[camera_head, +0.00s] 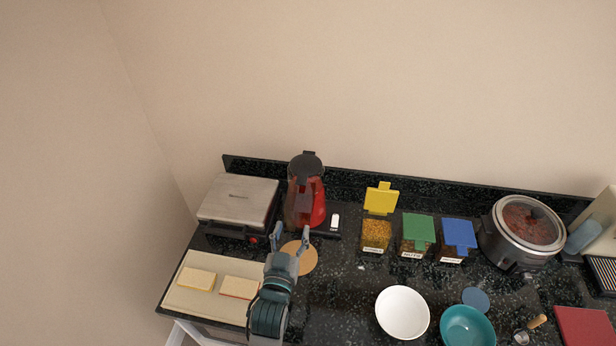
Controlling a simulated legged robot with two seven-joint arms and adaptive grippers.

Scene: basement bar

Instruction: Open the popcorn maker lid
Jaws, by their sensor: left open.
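No thing in the head view is clearly marked as the popcorn maker. A red appliance (317,205) with a dark top (305,167) stands at the back left of the counter and may be it; its top looks closed down. My left gripper (291,238) is open and empty, its two fingers pointing toward the back, in front of the red appliance and above a round wooden board (306,261). No contact with the appliance can be made out. My right gripper is out of view.
A grey-lidded press (238,200) stands left of the red appliance. A board (203,302) with bread slices lies in front. Jars with yellow (381,198), green and blue lids, a glass-lidded cooker (529,225), a white bowl (402,313) and a teal bowl (467,328) fill the right.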

